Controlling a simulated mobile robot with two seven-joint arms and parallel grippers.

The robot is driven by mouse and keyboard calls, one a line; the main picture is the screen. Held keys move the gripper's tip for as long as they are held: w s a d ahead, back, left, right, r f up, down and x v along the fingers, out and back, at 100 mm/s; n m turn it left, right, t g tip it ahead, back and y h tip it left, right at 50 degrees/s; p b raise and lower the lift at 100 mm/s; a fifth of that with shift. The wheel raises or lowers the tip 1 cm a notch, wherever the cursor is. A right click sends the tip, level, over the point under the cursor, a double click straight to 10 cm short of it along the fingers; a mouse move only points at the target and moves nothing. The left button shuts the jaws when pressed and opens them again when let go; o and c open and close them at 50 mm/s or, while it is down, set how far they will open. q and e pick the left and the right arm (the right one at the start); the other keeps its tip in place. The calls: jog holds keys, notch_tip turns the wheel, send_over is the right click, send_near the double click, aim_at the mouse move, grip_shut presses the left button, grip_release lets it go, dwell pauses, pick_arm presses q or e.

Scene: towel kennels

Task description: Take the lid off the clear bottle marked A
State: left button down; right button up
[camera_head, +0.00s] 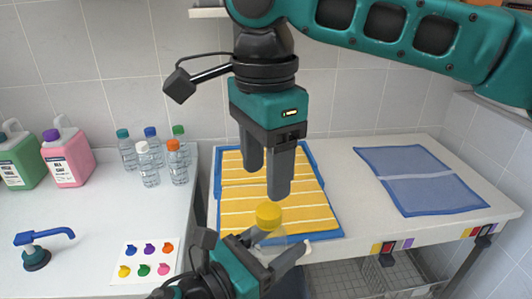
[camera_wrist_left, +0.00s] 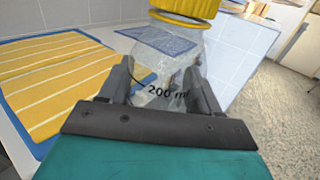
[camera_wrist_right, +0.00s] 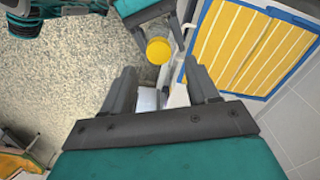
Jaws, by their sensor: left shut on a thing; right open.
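A clear bottle (camera_wrist_left: 160,75) with a yellow lid is in my left gripper (camera_head: 270,255), the lower one in the head view. The left wrist view shows the left fingers on both sides of the bottle body, with "200 ml" printed on it. No letter A is readable. The yellow lid (camera_head: 268,214) is on top of the bottle; it also shows in the left wrist view (camera_wrist_left: 187,10) and the right wrist view (camera_wrist_right: 158,51). My right gripper (camera_head: 266,190) is open and empty, pointing down just above the lid and apart from it.
A yellow striped towel on a blue one (camera_head: 228,165) lies behind the grippers. Several bottles with coloured lids (camera_head: 150,165), green and pink jugs (camera_head: 67,158), a blue pump (camera_head: 38,250) and a colour-dot card (camera_head: 145,262) are left. A blue cloth (camera_head: 420,180) lies right.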

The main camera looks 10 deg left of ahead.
aim_at(266, 210)
notch_tip(266, 210, down, 7)
jog(key=shift+r, duration=0.15)
jog(key=shift+c, duration=0.3)
